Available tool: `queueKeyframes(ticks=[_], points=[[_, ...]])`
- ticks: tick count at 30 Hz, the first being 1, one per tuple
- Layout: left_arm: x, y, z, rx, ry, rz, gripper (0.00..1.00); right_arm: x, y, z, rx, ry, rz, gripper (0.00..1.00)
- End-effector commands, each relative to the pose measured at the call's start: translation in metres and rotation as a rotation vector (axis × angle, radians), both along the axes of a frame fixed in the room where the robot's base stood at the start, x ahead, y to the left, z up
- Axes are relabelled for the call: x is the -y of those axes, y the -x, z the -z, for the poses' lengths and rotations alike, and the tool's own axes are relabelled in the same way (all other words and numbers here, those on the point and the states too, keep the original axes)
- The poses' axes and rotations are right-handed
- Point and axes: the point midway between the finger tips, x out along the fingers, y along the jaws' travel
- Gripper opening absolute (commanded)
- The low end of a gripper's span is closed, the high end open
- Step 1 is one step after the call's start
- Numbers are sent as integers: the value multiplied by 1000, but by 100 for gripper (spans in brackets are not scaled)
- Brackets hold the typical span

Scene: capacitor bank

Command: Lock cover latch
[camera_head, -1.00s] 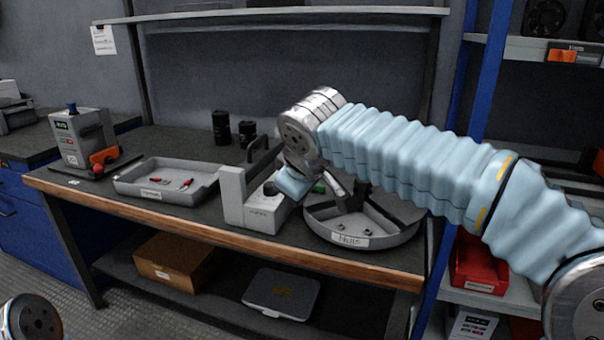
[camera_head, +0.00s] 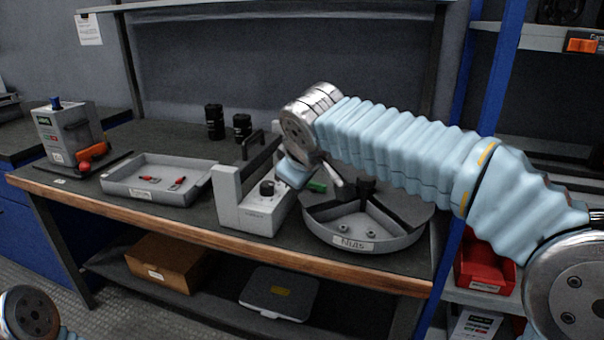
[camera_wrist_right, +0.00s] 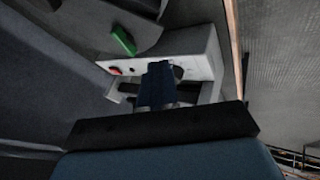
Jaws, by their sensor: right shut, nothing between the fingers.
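A grey device (camera_head: 228,200) with an upright end wall, a black knob (camera_head: 267,188) and a black handle (camera_head: 253,142) stands near the bench's front edge. Its pale body also shows in the right wrist view (camera_wrist_right: 190,48), with a small red spot. A green part (camera_head: 316,187) lies to its right and shows in the right wrist view (camera_wrist_right: 123,40). I cannot make out which part is the cover latch. My right gripper (camera_wrist_right: 158,85) is shut and empty, pointing at the device; I cannot tell whether it touches. In the head view my wrist hides part of the device. My left gripper is out of view.
A round divided tray labelled Nuts (camera_head: 408,240) stands right of the device, under my right forearm. A grey tray (camera_head: 120,187) with small red-handled items lies left. Black cylinders (camera_head: 214,122) stand behind. A tester (camera_head: 62,135) sits far left.

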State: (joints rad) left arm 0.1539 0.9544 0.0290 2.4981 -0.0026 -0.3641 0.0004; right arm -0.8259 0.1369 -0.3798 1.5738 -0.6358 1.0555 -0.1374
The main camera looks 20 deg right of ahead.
Motion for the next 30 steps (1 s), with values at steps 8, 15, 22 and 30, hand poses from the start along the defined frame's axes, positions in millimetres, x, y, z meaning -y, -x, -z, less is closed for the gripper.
queueKeyframes(ticks=[8,15,22,30], points=[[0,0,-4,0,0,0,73,9,-36,39,-1,1,5,0],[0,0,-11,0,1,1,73,28,-55,39,-1,-1,2,0],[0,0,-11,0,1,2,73,31,-59,40,0,-1,1,0],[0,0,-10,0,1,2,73,30,-58,40,1,-1,2,0]])
